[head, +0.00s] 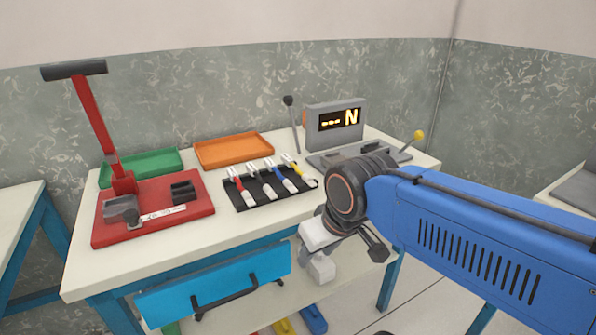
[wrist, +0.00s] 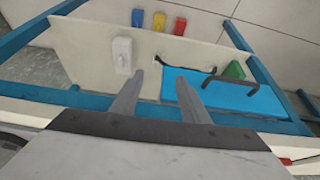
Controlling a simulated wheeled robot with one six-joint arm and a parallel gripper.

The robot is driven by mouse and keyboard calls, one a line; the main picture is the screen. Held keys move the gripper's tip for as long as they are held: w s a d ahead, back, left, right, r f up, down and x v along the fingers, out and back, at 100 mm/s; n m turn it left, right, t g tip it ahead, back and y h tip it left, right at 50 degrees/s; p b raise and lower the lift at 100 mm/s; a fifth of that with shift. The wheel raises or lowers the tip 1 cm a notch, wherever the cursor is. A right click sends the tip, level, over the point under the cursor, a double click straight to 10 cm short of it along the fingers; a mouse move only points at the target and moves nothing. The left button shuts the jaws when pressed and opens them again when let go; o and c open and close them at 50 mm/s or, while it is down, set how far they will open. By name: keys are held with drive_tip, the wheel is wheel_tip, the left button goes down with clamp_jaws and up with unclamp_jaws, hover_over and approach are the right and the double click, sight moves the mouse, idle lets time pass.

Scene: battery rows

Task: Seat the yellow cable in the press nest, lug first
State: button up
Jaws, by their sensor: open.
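The yellow cable (head: 289,158) is the rightmost of several short cables in a black rack (head: 239,200) on the bench, in the head view. It is small, and its lug cannot be made out clearly. A red lever press (head: 95,115) stands at the bench's left on a red base (head: 160,229). A grey block (head: 122,211) on that base may be the nest; no yellow cable shows there. My gripper (wrist: 160,75) is open and empty in the wrist view, pointing down past the bench front. In the head view, my arm partly hides it at the bench's right front.
Green (head: 140,168) and orange (head: 233,150) trays lie behind. A grey display unit (head: 318,116) reads N, near a yellow-knobbed lever (head: 418,136).

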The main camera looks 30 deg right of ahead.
drive_tip(key=shift+c, duration=0.6)
wheel_tip(320, 180, up, 27)
drive_tip(key=g, duration=0.5)
hover_over(286, 157)
wheel_tip(286, 157, down, 12)
drive_tip(key=shift+w+r, duration=0.15)
drive_tip(key=shift+d+f, duration=0.1)
drive_tip(key=shift+f, duration=2.75)
clamp_jaws()
